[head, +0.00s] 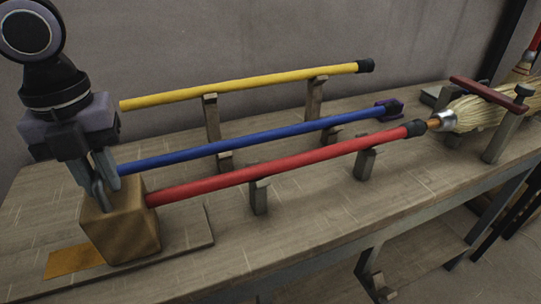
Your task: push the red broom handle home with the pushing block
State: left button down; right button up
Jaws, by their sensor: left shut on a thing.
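The red broom handle (290,164) lies across two upright supports. Its left end meets, or nearly meets, the right face of the tan pushing block (135,228). At its right end, a black collar (414,128) sits against a short wooden stub (433,124), which shows between it and the metal ferrule of the straw broom head (472,113). My left gripper (103,190) is shut on the block's top, its fingers partly hidden there. The block stands low over the bench board; whether it touches cannot be told. My right gripper is out of view.
A blue handle (250,138) and a yellow handle (240,86) lie behind the red one on supports. A dark red clamp bar (492,94) crosses the broom head. An orange patch (72,262) marks the bench (330,215) beside the block. The bench front is mostly clear.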

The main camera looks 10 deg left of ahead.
aim_at(152, 194)
pick_arm(q)
jog(key=shift+w+d+b, duration=0.25)
jog(key=shift+w+d, duration=0.2)
jog(key=shift+d, duration=0.35)
jog(key=shift+w+d+b, duration=0.2)
jog(key=shift+w+d, duration=0.25)
jog(key=shift+d, duration=0.4)
jog(key=shift+w+d+b, duration=0.25)
jog(key=shift+w+d, duration=0.2)
jog(key=shift+d, duration=0.35)
jog(key=shift+c, duration=2)
grip_release()
jog(key=shift+w+d, duration=0.1)
jog(key=shift+d, duration=0.05)
